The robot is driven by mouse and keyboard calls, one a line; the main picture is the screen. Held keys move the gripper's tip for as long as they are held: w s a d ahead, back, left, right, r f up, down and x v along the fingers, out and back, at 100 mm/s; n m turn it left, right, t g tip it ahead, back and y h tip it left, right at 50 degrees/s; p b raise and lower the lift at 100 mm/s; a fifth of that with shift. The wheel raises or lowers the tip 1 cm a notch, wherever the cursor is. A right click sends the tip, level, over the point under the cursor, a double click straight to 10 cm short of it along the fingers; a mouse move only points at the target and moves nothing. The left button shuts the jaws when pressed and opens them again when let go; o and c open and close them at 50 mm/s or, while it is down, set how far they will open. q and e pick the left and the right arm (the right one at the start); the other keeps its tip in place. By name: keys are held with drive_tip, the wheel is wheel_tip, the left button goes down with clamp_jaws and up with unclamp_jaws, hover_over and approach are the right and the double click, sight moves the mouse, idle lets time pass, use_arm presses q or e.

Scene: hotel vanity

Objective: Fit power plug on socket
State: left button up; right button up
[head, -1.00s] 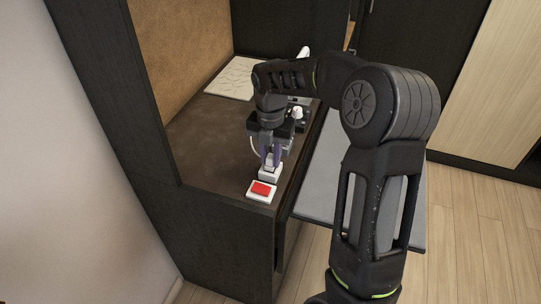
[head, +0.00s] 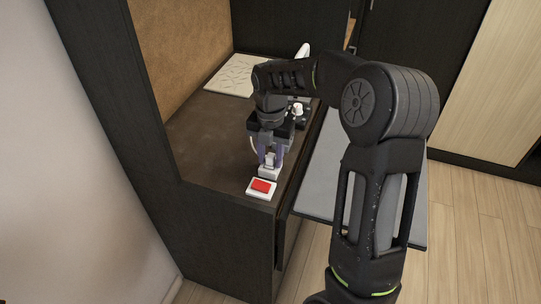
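My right gripper (head: 270,157) points down over the front end of the dark counter. Its two purple-tinted fingers stand apart on either side of a small light grey plug (head: 270,160). The plug stands upright on a small white socket block (head: 268,173); it appears to touch it, but the seating is too small to tell. A pale cord curves at the left of the gripper. My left gripper does not show.
A white box with a red top (head: 261,187) sits just in front of the socket, near the counter's front edge. A patterned pale tray (head: 232,77) lies at the back. The dark counter (head: 205,140) is clear on the left. Dark and white items stand behind my gripper, partly hidden.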

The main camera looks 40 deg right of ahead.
sight(270, 156)
drive_tip(key=shift+o, duration=1.3)
drive_tip(key=shift+r+b, duration=0.3)
drive_tip(key=shift+r, duration=3.65)
